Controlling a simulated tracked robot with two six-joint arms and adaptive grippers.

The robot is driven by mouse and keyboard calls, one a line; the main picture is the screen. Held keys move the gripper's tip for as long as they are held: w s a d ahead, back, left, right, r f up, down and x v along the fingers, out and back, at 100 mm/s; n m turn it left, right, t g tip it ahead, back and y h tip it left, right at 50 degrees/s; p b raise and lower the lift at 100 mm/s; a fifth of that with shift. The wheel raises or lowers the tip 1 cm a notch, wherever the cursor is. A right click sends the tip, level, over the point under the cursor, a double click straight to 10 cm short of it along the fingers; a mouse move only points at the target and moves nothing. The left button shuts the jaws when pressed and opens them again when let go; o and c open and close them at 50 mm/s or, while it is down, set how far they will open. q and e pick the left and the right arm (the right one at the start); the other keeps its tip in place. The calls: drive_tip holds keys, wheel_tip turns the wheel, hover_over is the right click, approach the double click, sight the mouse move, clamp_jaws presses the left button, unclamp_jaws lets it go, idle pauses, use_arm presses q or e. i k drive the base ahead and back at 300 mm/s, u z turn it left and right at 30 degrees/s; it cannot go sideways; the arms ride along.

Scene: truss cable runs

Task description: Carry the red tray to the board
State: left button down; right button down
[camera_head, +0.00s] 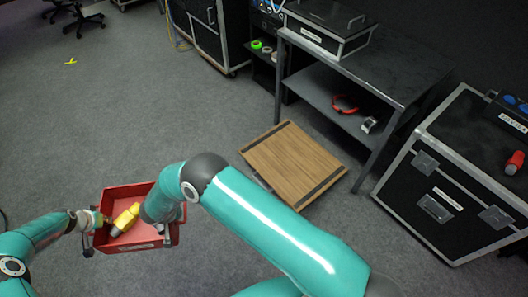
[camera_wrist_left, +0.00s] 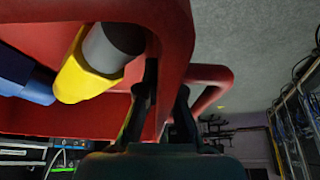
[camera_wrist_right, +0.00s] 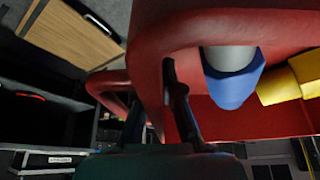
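The red tray (camera_head: 138,240) hangs between my two grippers at the lower left of the head view. It holds a yellow connector (camera_head: 125,219); the wrist views also show a blue connector (camera_wrist_right: 232,85) in it. My left gripper (camera_head: 94,221) is shut on the tray's left side; its fingers (camera_wrist_left: 163,105) straddle the red edge. My right gripper (camera_wrist_right: 155,105) is shut on the opposite side, mostly hidden by my right arm in the head view. The wooden board (camera_head: 290,163) with dark end strips lies on the floor, right of the tray, with nothing on it.
A dark metal table (camera_head: 378,65) with a lower shelf stands just behind the board. A black flight case (camera_head: 450,190) stands to the right, another (camera_head: 207,28) at the back.

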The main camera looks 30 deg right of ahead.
sight(289, 163)
drive_tip(key=z, duration=0.05)
drive_tip(key=i, duration=0.65)
drive_tip(key=z, duration=0.85)
drive_tip(key=i, duration=0.55)
drive_tip(key=z, duration=0.65)
drive_tip(key=i, duration=0.5)
drive_tip(key=z, duration=0.3)
drive_tip(key=k, duration=0.8)
drive_tip(key=z, duration=0.25)
drive_tip(key=i, duration=0.8)
drive_tip(key=u, duration=0.1)
